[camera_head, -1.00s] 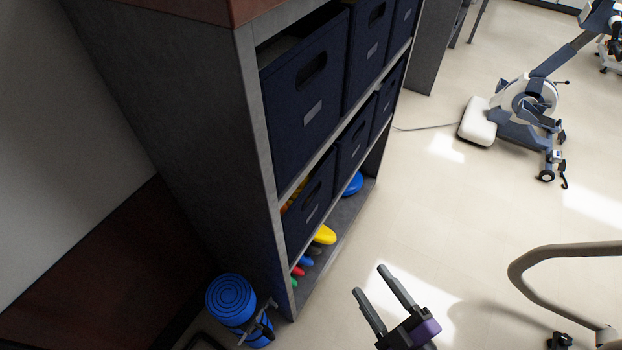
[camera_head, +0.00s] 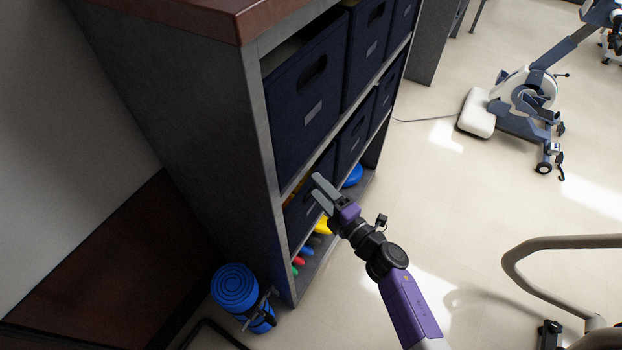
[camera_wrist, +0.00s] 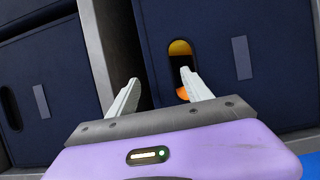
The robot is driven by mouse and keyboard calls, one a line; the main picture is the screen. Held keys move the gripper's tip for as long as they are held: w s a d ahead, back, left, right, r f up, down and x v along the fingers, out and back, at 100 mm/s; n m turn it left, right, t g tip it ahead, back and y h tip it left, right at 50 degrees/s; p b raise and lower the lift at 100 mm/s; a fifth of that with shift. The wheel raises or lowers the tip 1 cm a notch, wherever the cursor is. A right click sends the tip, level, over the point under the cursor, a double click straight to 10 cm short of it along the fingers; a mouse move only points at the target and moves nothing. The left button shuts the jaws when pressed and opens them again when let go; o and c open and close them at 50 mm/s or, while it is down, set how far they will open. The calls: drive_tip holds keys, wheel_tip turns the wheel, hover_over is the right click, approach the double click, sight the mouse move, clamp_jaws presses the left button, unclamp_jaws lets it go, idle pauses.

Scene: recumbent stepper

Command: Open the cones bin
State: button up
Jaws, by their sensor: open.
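The cones bin (camera_head: 298,215) is the nearest dark navy bin in the shelf's lower bin row, partly hidden by my gripper in the head view. In the wrist view, the cones bin (camera_wrist: 255,95) has an oval handle cutout (camera_wrist: 178,50) with yellow and orange contents showing through it. My gripper (camera_head: 318,187) is open and empty at the bin's front. In the wrist view, one finger of my gripper (camera_wrist: 160,79) overlaps the cutout and the other lies over the dark gap above the bin's top edge. Contact cannot be told.
The grey shelf (camera_head: 180,110) holds several similar navy bins. Coloured items, including a yellow one (camera_head: 324,227), lie on its bottom shelf. A blue rolled mat (camera_head: 236,288) stands at the shelf's near end. The floor (camera_head: 450,190) to the right is clear up to the exercise machine (camera_head: 525,105).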

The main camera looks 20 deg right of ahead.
sight(312, 182)
drive_tip(key=shift+x, duration=2)
clamp_jaws()
